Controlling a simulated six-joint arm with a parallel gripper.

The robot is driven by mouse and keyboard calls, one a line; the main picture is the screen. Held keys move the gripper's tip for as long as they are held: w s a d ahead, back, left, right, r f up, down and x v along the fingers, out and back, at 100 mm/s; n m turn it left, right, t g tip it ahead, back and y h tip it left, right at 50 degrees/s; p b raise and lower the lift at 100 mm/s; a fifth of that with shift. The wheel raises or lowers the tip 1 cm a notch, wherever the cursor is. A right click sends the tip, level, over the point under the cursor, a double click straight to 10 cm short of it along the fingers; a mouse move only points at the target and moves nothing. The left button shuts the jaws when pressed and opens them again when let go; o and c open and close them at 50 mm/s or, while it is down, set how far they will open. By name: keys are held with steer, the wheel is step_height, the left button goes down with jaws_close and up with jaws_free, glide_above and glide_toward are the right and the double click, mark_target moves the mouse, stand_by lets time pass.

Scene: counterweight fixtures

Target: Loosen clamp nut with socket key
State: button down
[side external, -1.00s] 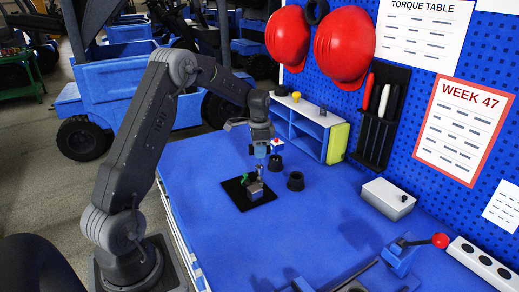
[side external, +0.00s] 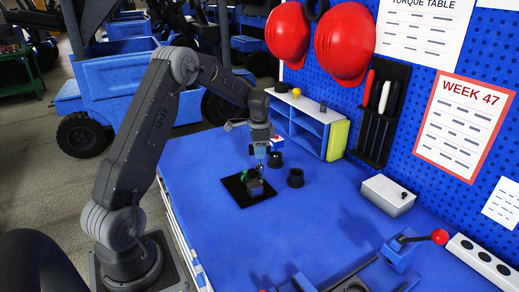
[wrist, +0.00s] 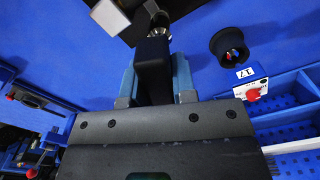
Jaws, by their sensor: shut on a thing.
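My gripper (side external: 260,155) is over the clamp fixture (side external: 255,187), which stands on a black square plate (side external: 232,188) on the blue bench. A small green part (side external: 244,176) shows on the fixture's left. In the wrist view my gripper (wrist: 154,88) has its blue fingers shut on the black handle of the socket key (wrist: 152,58). The key's metal end (wrist: 155,33) points away from me, close to the fixture. A pale grey block (wrist: 109,18) shows at the top left. The nut is hidden, and I cannot tell whether the key touches it.
Two black cups stand right of the fixture; the nearer one (side external: 296,178) is clear of my gripper. A grey box (side external: 388,195) lies farther right.

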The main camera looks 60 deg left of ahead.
steer(key=shift+f, duration=0.75)
stand_by(0.4)
stand_by(0.5)
steer(key=n, duration=0.6)
steer(key=shift+n, duration=0.7)
steer(key=n, duration=0.5)
steer(key=shift+n, duration=0.3)
steer(key=shift+r, duration=0.1)
steer(key=shift+r, duration=1.95)
